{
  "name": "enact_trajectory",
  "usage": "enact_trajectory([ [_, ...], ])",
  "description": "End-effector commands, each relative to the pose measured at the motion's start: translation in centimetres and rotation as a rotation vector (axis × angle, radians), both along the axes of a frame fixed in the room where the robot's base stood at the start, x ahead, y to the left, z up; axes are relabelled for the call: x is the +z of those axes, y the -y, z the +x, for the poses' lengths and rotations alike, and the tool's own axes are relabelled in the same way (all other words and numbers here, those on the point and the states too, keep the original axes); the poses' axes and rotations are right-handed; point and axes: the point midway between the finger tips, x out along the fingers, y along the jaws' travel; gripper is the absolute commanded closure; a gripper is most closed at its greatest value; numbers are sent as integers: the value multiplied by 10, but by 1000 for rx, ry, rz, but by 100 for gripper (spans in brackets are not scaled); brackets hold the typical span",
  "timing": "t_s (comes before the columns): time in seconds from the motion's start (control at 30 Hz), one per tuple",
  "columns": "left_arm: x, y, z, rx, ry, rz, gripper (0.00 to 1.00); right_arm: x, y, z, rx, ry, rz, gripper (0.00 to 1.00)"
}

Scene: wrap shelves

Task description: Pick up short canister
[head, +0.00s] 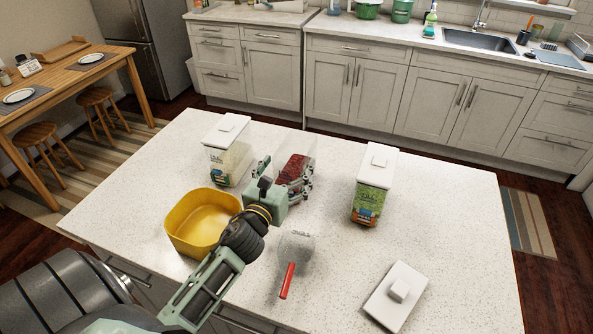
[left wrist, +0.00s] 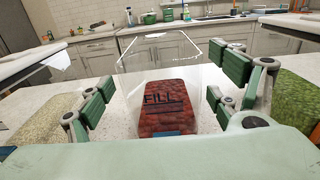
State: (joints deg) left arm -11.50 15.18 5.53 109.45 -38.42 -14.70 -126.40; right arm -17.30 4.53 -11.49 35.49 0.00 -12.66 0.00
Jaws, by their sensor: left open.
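A clear open canister (head: 297,166) with dark red contents and no lid stands on the white speckled counter. In the left wrist view the same canister (left wrist: 162,105) shows a "FILL" mark on its front. My left gripper (head: 284,176) is open, with its fingers on either side of this canister. In the left wrist view the green finger pads (left wrist: 165,85) stand apart, and I see gaps between them and the canister walls. The canister's lower part is partly hidden by the gripper in the head view. My right gripper is not in view.
A white-lidded canister (head: 228,153) with pale contents stands left, another (head: 372,187) with green contents right. A yellow bowl (head: 190,237) is beside my left arm. A red-handled scoop (head: 288,278) and a loose white lid (head: 397,298) lie in front. The counter's right side (head: 450,235) is clear.

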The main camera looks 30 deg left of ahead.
Motion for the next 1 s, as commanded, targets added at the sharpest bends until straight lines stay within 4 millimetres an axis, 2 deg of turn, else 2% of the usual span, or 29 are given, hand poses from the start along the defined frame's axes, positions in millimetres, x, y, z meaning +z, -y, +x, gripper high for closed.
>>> enact_trajectory([
  [0.4,-5,-9,51,1,-1,-2,16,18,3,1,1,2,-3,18],
  [0.7,-6,-10,54,0,-1,-1,17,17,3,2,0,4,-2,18],
  [1.0,-6,-10,54,0,-1,-1,43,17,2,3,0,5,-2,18],
])
